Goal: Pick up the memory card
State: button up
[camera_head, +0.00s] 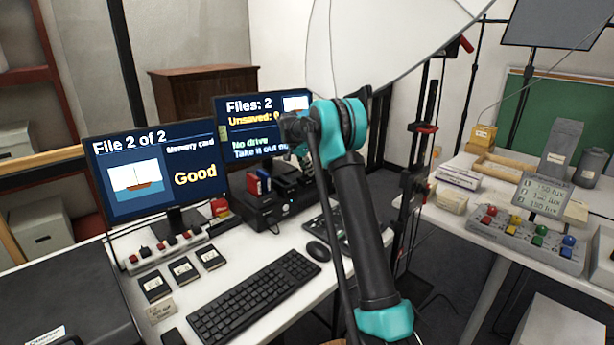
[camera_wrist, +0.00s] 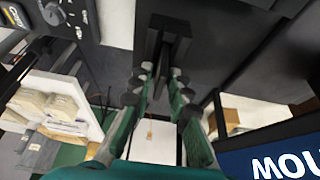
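Three small black cards with pale labels lie in a row on the white desk in the head view: near (camera_head: 155,285), middle (camera_head: 183,270) and far (camera_head: 210,257). I cannot tell which of them, if any, is the memory card. The left monitor (camera_head: 150,170) reads "File 2 of 2", "Memory card" and "Good". My gripper (camera_wrist: 163,72) points past the monitors in the wrist view, its teal fingers apart. A dark upright piece shows beyond and between the fingertips; whether they touch it is unclear. In the head view my arm mostly hides the gripper.
The right monitor (camera_head: 240,115) reads "Files: 2", "No drive". A black dock (camera_head: 262,212) with red and blue items stands below it. A keyboard (camera_head: 255,297), mouse (camera_head: 318,251) and button strip (camera_head: 165,251) occupy the desk. A second table with a colored-knob panel (camera_head: 525,240) stands at right.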

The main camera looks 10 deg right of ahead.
grip_shut()
